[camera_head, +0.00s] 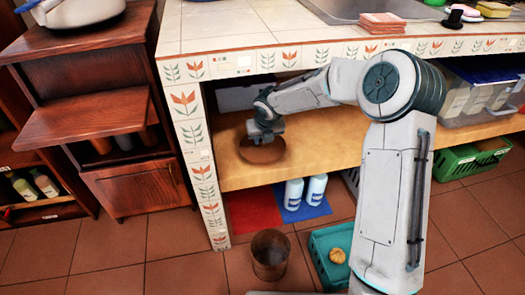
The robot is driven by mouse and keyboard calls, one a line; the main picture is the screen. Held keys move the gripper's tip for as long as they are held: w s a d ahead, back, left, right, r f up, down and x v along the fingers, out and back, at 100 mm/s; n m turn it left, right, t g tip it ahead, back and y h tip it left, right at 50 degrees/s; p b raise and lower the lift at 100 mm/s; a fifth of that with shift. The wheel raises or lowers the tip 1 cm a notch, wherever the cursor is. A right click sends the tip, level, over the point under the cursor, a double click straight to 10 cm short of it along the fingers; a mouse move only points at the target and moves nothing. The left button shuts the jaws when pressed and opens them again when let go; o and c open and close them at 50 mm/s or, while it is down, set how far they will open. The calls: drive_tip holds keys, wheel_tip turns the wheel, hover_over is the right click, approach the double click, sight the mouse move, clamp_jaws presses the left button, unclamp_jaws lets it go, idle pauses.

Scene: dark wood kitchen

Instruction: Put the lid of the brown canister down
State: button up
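A brown round lid (262,153) is at the wooden shelf under the tiled counter, near its left end. It is on the shelf or just above it; I cannot tell which. My gripper (264,137) is right over the middle of the lid, pointing down. Its fingertips are too small and dark to show whether they grip the lid's knob. A brown canister (271,256) stands upright on the floor below, in front of the shelf, with its top open.
The shelf (330,150) is bare right of the lid. A light box (237,97) stands behind. Below are two white bottles (303,190), red and blue mats, and a teal crate (322,262). A tiled post (203,170) is close left of my gripper.

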sight(263, 146)
drive_tip(key=shift+f+b, duration=1.35)
drive_tip(key=shift+f, duration=0.6)
drive_tip(key=shift+f, duration=0.1)
drive_tip(key=o, duration=1)
drive_tip(key=shift+o, duration=0.2)
